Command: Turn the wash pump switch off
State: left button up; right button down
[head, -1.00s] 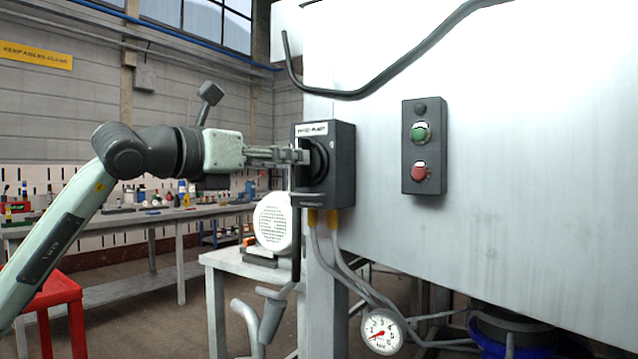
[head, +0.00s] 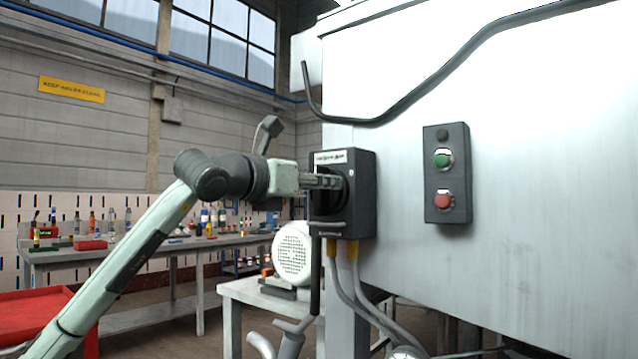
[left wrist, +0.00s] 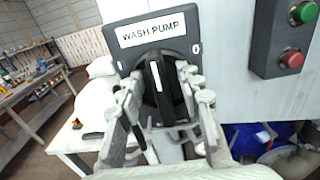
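The wash pump switch is a dark box (head: 358,190) on the left end of the big light-grey machine. In the left wrist view its label reads "WASH PUMP", and below it is a black rotary knob (left wrist: 161,92) with a white line, close to upright with a slight tilt. My left gripper (head: 338,182) is at the front of the box. In the left wrist view its two fingers (left wrist: 160,76) stand on either side of the knob, with a small gap visible, so it looks open around the knob. My right gripper is in neither view.
A control box with a green button (head: 442,158) and a red button (head: 443,199) is on the machine panel to the right. A dark pipe (head: 400,108) runs above. Cables (head: 343,280) hang below the switch. A white motor (head: 292,252) stands on a small table behind.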

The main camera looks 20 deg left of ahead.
pick_arm(q)
grip_shut()
dwell(0.4)
jog(key=m, duration=0.3)
jog(key=shift+d, duration=0.2)
jog(key=m, duration=0.2)
jog(key=m+b, duration=0.1)
jog(key=m, duration=0.1)
jog(key=shift+s+d+f+m, duration=0.1)
jog(key=shift+s+d+m, duration=0.1)
jog(key=shift+m, duration=0.1)
jog(key=m, duration=0.6)
jog(key=f+m, duration=0.1)
jog(key=m, duration=0.3)
jog(key=shift+d, duration=0.3)
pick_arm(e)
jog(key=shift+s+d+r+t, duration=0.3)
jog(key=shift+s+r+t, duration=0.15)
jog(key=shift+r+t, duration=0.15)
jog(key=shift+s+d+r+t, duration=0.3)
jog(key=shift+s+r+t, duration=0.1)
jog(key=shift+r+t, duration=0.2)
pick_arm(q)
jog(key=shift+f+m, duration=0.1)
jog(key=shift+m, duration=0.2)
